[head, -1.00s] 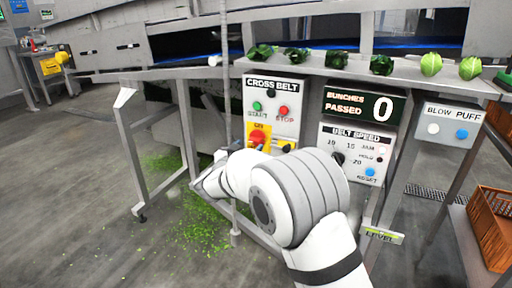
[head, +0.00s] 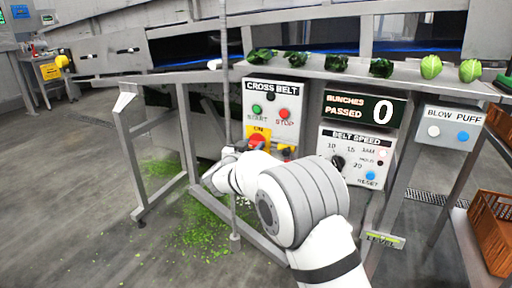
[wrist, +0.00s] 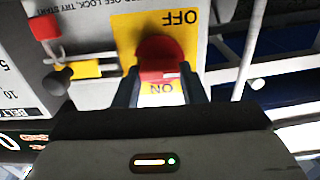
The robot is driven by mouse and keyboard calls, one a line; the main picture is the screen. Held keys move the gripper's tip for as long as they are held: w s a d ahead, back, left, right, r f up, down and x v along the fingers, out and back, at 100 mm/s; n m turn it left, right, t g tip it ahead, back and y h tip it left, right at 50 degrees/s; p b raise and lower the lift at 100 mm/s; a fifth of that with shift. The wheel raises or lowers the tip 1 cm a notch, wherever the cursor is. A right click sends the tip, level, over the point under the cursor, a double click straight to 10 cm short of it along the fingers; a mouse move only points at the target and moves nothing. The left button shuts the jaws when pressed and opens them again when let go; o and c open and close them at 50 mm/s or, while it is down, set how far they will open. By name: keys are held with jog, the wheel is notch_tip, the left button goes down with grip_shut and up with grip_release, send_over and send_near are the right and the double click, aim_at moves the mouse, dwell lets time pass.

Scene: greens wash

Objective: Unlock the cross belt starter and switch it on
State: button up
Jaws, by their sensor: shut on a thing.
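The cross belt starter (head: 272,98) is a grey box with a green START button (head: 257,109), a red STOP button (head: 285,114) and a yellow switch plate. In the wrist view the yellow plate (wrist: 126,38) reads OFF and ON, upside down. The red switch knob (wrist: 160,52) sits between my fingers, and my gripper (wrist: 160,92) is shut on it. My gripper and wrist partly hide the knob in the head view (head: 257,140). Beside the plate are a red piece (wrist: 45,27) and a black knob (wrist: 57,80) by a yellow label. I cannot tell exactly where the switch points.
The belt speed box (head: 357,150) and the bunches display (head: 364,106) stand right of the starter. The blow puff box (head: 450,125) is farther right. A grey upright post (head: 225,70) stands close left of the starter. Greens lie on the ledge above.

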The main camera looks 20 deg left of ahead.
jog(key=c, duration=0.3)
jog(key=shift+o, duration=0.9)
jog(key=shift+w+d+f, duration=0.1)
jog(key=shift+d, duration=0.35)
jog(key=shift+a, duration=0.2)
jog(key=shift+c, duration=1)
jog(key=shift+a+m, duration=0.1)
jog(key=shift+m, duration=0.3)
jog(key=m+b, duration=0.1)
jog(key=m, duration=0.3)
jog(key=shift+b, duration=0.4)
jog(key=m+b, duration=0.2)
jog(key=m, duration=0.2)
jog(key=shift+d+f+m+b, duration=0.1)
jog(key=shift+m+b, duration=1.45)
jog(key=shift+m, duration=0.75)
jog(key=shift+d+m+b, duration=0.1)
jog(key=shift+m+b, duration=1.4)
jog(key=shift+m, duration=0.8)
